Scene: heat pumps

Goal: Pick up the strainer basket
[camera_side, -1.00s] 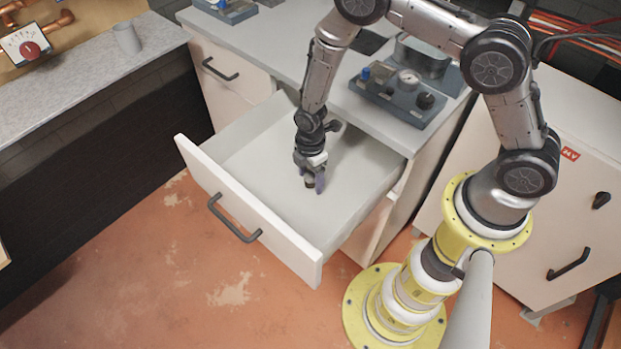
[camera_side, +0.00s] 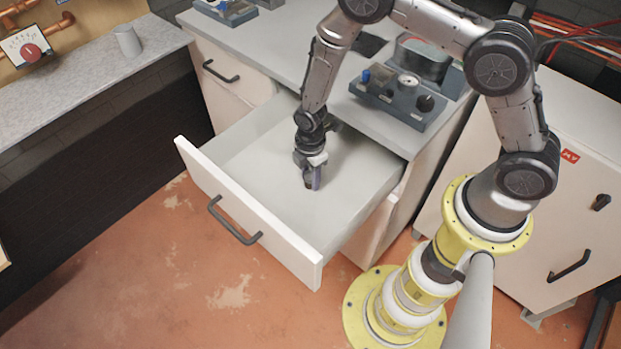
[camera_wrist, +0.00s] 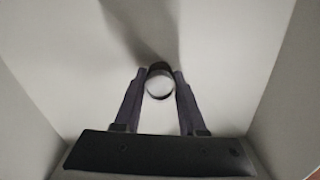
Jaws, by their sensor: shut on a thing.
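The strainer basket (camera_wrist: 159,87) is a small round piece with a dark rim and a pale inside, seen from above in the wrist view. My gripper (camera_wrist: 160,76) has its two dark fingers on either side of it, shut on it. In the side view my gripper (camera_side: 312,181) points down inside the open drawer, low over its floor. The basket shows there only as a small dark bit (camera_side: 308,182) between the fingers. I cannot tell whether it still touches the drawer floor.
The open white drawer (camera_side: 250,212) has walls around my gripper and is otherwise empty where it shows. A grey counter with a blue-grey device (camera_side: 400,97) stands behind it. A grey cup (camera_side: 127,41) stands on the left counter. The floor in front is clear.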

